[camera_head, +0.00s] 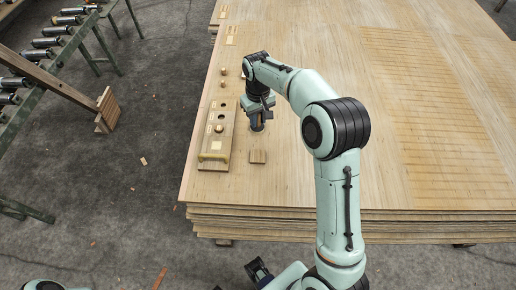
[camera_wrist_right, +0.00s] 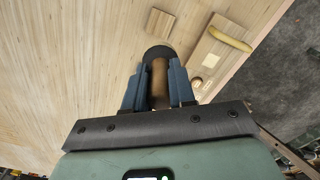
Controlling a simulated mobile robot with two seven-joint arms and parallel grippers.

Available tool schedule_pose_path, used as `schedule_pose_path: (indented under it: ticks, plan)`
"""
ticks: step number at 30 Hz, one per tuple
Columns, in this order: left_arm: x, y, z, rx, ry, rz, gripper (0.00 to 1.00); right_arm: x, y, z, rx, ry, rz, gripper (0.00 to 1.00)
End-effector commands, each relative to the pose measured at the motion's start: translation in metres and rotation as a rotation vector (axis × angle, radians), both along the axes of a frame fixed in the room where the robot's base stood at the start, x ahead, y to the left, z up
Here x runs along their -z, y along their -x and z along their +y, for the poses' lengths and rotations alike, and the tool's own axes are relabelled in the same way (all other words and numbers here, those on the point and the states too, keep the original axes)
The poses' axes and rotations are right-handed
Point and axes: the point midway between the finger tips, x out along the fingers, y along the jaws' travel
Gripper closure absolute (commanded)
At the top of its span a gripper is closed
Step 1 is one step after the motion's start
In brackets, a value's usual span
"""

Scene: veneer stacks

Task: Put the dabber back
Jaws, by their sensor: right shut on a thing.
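My right gripper (camera_head: 257,118) is shut on the dabber, which has a brown wooden handle (camera_wrist_right: 159,82) and a dark round pad (camera_wrist_right: 158,52). In the head view the dabber (camera_head: 257,127) shows only in part below the jaws. The dabber is over the wooden panel, just right of a narrow wooden board (camera_head: 212,145) with a dark round hole (camera_head: 221,116) and a round pale knob (camera_head: 219,128). The board (camera_wrist_right: 222,60) also shows in the wrist view, partly hidden by the gripper. Whether the pad touches the panel I cannot tell.
A yellow curved piece (camera_head: 213,156) lies across the board's near end. A small wooden square (camera_head: 257,156) lies just right of it. Small round wooden pieces (camera_head: 223,72) stand beyond the board. The veneer stack (camera_head: 310,180) is broad and mostly clear; its left edge is close to the board.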

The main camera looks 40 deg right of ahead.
Motion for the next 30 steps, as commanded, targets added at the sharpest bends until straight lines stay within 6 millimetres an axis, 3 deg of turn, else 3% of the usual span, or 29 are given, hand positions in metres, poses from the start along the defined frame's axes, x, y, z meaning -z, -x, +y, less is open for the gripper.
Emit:
schedule_pose_path:
  ticks: [3,12,30]
  plan:
    - [0.006,0.002,0.000,0.000,0.000,0.003,0.36,0.037,0.002,0.000,0.001,0.000,0.009,1.00]
    - [0.011,0.004,0.000,0.000,0.000,0.006,0.36,0.112,0.001,0.000,0.000,0.001,0.005,1.00]
    - [0.015,0.005,0.000,0.000,0.000,0.007,0.36,0.177,0.000,0.000,0.001,0.001,0.001,1.00]
